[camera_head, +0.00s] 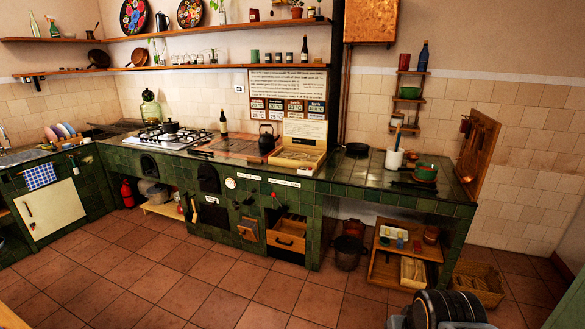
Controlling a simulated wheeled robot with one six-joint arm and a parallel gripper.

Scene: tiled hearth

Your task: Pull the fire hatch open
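The green tiled hearth (225,208) runs along the back wall. In its front, low down, is a small square brown hatch (248,229), which looks like the fire hatch. It is small in the picture, and I cannot tell whether it is fully shut or slightly ajar. Dark arched openings (208,178) show in the tiles to its upper left. My gripper is not in view, so I cannot see where it is relative to the hatch.
An open wooden drawer (286,238) juts out just right of the hatch. A dark bucket (348,250) and a low wooden shelf unit (393,268) stand further right. A red fire extinguisher (127,193) stands at the left. The tiled floor (190,268) before the hearth is clear.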

